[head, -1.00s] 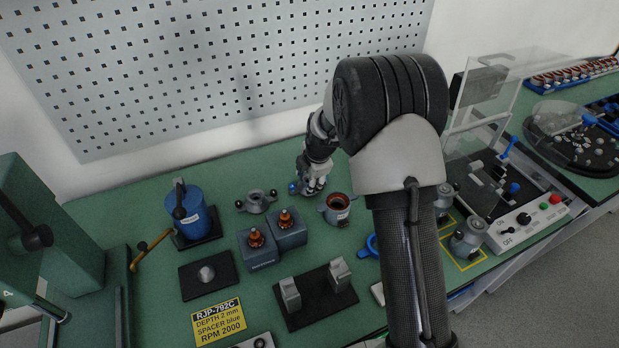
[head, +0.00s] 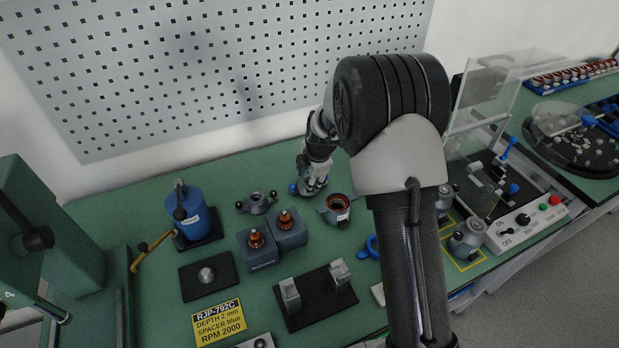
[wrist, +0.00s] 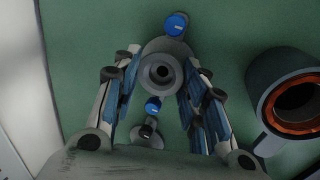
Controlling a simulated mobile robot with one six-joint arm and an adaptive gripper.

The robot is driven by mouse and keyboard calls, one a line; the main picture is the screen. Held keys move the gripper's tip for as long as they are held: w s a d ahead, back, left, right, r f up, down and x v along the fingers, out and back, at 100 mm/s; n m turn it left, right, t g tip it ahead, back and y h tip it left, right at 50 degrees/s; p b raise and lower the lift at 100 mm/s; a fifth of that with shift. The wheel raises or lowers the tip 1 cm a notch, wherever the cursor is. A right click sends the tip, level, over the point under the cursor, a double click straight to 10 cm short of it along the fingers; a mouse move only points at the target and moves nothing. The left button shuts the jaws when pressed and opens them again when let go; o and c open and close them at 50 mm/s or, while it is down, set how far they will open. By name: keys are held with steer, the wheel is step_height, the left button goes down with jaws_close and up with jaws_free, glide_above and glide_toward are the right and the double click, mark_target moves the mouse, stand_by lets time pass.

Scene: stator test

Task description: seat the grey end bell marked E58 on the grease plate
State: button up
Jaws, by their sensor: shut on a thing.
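A grey end bell (wrist: 148,72) with a round central bore and blue knobs lies between the fingers of my gripper (wrist: 160,88) in the wrist view. The fingers are shut on its sides. I cannot read a mark on it. In the head view my gripper (head: 313,186) is low over the back of the bench, and a blue knob (head: 294,188) shows at its left. Most of the end bell is hidden there. A black plate with a silver dome (head: 207,275), which may be the grease plate, lies front left. A blue canister (head: 192,218) stands behind it.
A second grey end bell (head: 257,202) with dark knobs lies left of my gripper. A stator housing with copper windings (head: 338,210) stands close on its right, also in the wrist view (wrist: 262,85). Two grey blocks with copper-coloured tops (head: 272,240) stand in front.

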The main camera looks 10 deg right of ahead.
steer(key=shift+r+p, duration=0.55)
steer(key=shift+r, duration=1.05)
